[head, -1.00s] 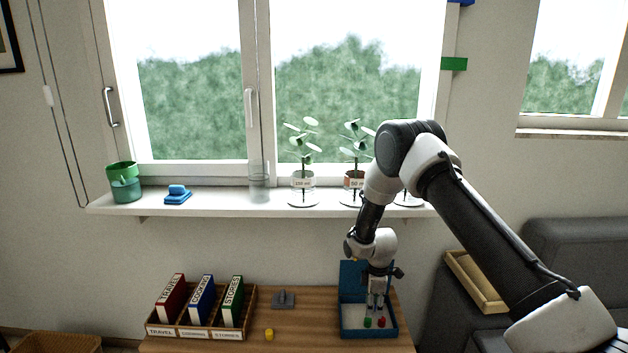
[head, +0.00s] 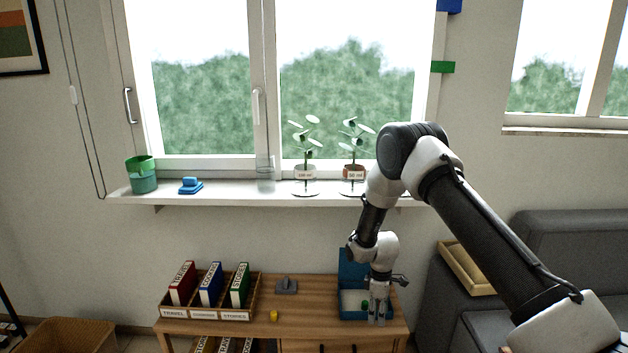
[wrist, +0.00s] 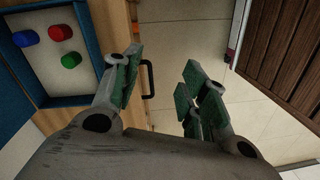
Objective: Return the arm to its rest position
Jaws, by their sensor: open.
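My gripper (head: 377,314) hangs fingers-down at the front edge of the open blue box (head: 353,268) in the head view. My bent arm comes in from the lower right. In the wrist view my gripper (wrist: 160,82) is open, with nothing between its fingers. They are over the wooden table's front edge and the floor, beside the box's blue wall (wrist: 92,36). Inside the box are a red piece (wrist: 60,32), a green piece (wrist: 71,60) and a blue piece (wrist: 25,38). In the head view my gripper hides part of the box's inside.
The wooden table (head: 318,302) also bears a book organizer (head: 203,316), a grey object (head: 286,287) and a yellow piece (head: 274,315). Plants and cups stand on the sill (head: 228,199). A grey sofa (head: 560,240) and a wooden tray (head: 466,268) are at right.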

